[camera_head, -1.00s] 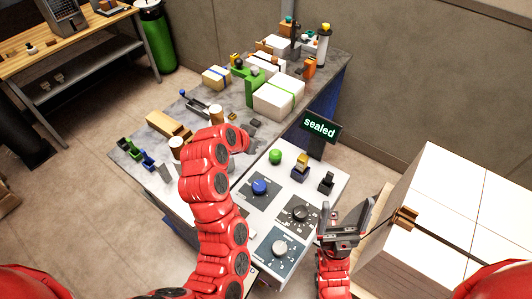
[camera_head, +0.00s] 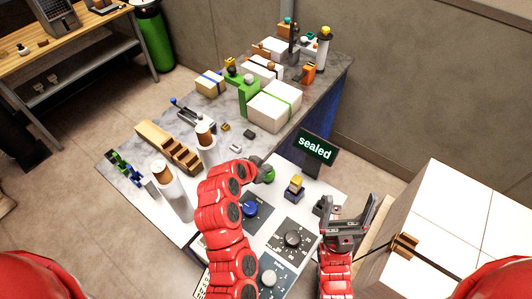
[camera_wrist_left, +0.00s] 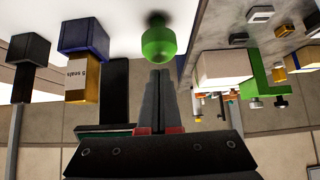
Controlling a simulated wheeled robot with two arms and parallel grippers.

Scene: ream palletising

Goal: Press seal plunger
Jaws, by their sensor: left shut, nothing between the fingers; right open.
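The green plunger knob (camera_head: 269,175) stands on the white control panel (camera_head: 321,188), just below the sign reading "sealed" (camera_head: 316,147). My left gripper (camera_head: 262,170) is shut and empty, with its tips right at the knob. In the left wrist view the green knob (camera_wrist_left: 158,42) lies just beyond the closed fingertips (camera_wrist_left: 158,74); I cannot tell whether they touch. My right gripper (camera_head: 352,208) is open and empty beside the panel's right edge.
Wrapped reams (camera_head: 273,108) lie on the bench behind. A large white stack (camera_head: 450,215) stands right of my right gripper.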

